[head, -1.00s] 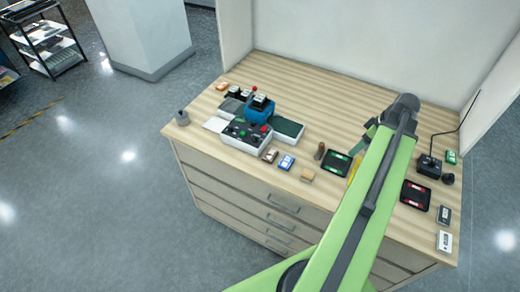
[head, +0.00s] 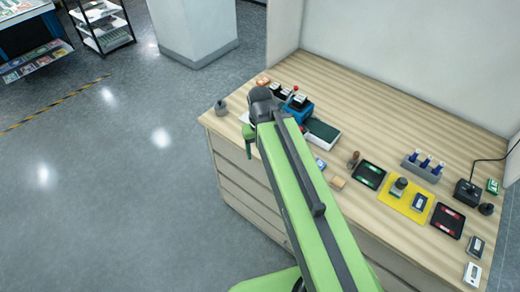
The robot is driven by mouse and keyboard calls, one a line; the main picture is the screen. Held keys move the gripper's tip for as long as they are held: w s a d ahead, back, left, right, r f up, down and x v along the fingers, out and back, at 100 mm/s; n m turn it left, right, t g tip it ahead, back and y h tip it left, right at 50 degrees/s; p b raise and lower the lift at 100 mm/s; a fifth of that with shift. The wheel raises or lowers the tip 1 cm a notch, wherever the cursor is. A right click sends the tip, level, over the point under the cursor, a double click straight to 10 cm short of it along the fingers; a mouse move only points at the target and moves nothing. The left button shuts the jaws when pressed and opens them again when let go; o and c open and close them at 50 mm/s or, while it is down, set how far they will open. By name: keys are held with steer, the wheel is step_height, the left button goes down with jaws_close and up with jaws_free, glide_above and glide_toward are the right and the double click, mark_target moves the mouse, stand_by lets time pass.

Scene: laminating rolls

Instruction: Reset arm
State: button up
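My green arm reaches up from the bottom middle. Its dark elbow or wrist end stands over the left part of the wooden counter (head: 380,100). A small green part that looks like my gripper (head: 249,140) hangs at the counter's front left edge. Its fingers are too small and too hidden to show whether they are open or shut. I see nothing held. The arm covers part of the blue machine (head: 298,110) and the items in front of it.
A yellow mat (head: 405,207) carries a stamp. Dark trays with green (head: 370,174) and red (head: 447,220) pieces lie beside it. A grey rack (head: 421,168) holds blue bottles. A joystick (head: 467,191) is at right. A grey knob-like object (head: 220,107) stands at the left corner.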

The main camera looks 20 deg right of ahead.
step_height(320, 180, down, 7)
steer(key=b, duration=0.7)
steer(key=shift+s, duration=0.1)
stand_by(0.4)
